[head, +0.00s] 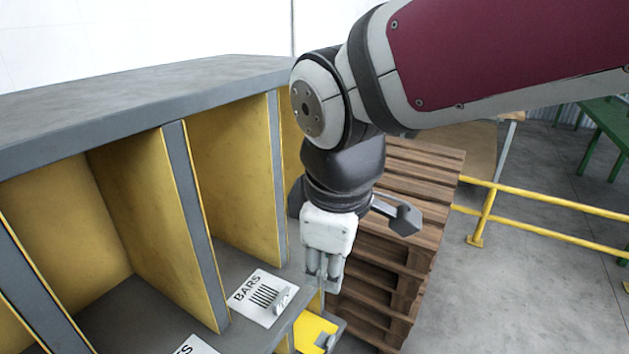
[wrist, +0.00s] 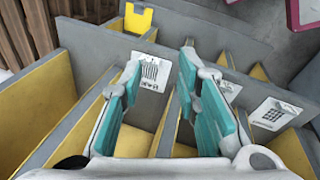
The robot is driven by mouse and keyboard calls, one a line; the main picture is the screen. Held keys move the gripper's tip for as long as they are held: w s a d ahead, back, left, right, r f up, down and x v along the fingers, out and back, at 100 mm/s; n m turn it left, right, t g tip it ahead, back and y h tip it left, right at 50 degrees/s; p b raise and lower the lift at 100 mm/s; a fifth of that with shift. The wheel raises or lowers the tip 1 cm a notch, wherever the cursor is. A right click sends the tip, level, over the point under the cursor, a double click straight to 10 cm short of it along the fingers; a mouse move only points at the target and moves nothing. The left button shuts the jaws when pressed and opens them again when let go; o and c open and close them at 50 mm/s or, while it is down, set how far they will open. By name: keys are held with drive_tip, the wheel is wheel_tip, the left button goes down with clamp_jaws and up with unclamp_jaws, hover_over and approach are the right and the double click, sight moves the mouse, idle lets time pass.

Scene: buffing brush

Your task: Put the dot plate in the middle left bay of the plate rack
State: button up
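The plate rack (head: 150,95) is grey with yellow dividers and fills the left of the head view. Its bays and dividers also show in the wrist view (wrist: 95,42). A white BARS card (head: 262,298) lies on its front ledge, and the same striped card (wrist: 150,72) shows between my fingers in the wrist view. My gripper (head: 322,285) points down close in front of the rack, beside the BARS card. In the wrist view its teal-padded fingers (wrist: 162,62) stand apart with no plate between them. I cannot make out the dot plate in either view.
Another card (wrist: 275,112) with a grid mark sits on the ledge at right. A notched yellow piece (head: 314,333) is at the rack's near corner. Wooden pallets (head: 400,215) are stacked right behind my gripper. A yellow rail (head: 550,202) crosses open floor at right.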

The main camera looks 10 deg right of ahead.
drive_tip(key=s+d+r+m+t, duration=0.2)
drive_tip(key=s+d+m, duration=0.5)
drive_tip(key=d+m, duration=0.4)
drive_tip(key=shift+r+m, duration=0.6)
drive_tip(key=shift+m, duration=0.2)
idle(1.1)
